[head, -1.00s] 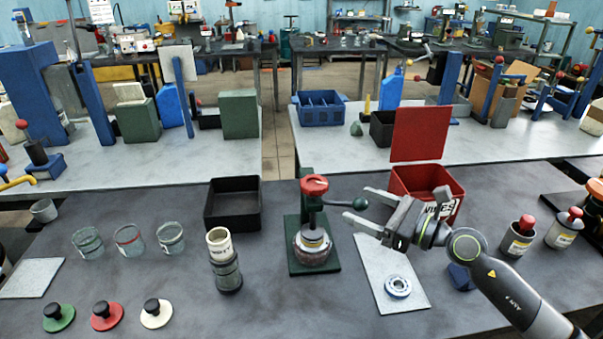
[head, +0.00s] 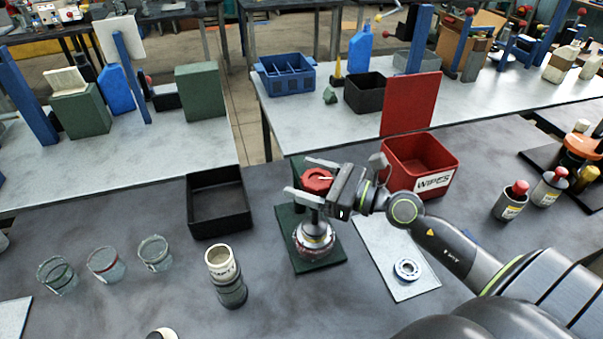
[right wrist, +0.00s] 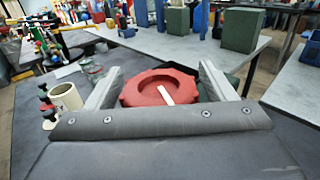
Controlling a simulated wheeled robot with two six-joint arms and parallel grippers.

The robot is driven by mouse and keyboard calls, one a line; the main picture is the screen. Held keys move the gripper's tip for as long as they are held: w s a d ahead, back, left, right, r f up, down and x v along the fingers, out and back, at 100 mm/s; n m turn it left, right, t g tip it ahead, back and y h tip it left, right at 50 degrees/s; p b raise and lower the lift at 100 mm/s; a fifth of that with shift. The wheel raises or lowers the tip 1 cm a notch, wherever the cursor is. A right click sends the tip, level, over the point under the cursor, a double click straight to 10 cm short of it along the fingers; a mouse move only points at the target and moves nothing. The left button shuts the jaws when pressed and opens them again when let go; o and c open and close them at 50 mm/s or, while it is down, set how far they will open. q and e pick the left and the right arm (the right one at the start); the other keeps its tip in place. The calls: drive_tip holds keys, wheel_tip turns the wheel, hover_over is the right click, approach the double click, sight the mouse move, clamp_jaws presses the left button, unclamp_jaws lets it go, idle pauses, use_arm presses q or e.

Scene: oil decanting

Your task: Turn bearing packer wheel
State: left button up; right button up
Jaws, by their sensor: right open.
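The bearing packer stands on a dark green base plate (head: 331,254) in the middle of the table. Its red wheel (head: 317,181) sits at the top, above a round pot holding a pale ring (head: 315,238). My right gripper (head: 302,178) is open at wheel height, with one finger on each side of the wheel. In the right wrist view the wheel (right wrist: 150,88) lies between the two spread fingers (right wrist: 161,70), and a white mark shows on it. My left gripper is out of view.
A red WIPES box (head: 433,183) stands behind my right arm. A bearing (head: 407,269) lies on a pale mat (head: 388,285) to the right. A black tray (head: 219,232), a white-topped canister (head: 226,278) and glass jars (head: 106,265) stand to the left.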

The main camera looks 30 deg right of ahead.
drive_tip(key=shift+s, duration=0.1)
drive_tip(key=shift+c, duration=1.9)
drive_tip(key=c, duration=0.6)
drive_tip(key=o, duration=1)
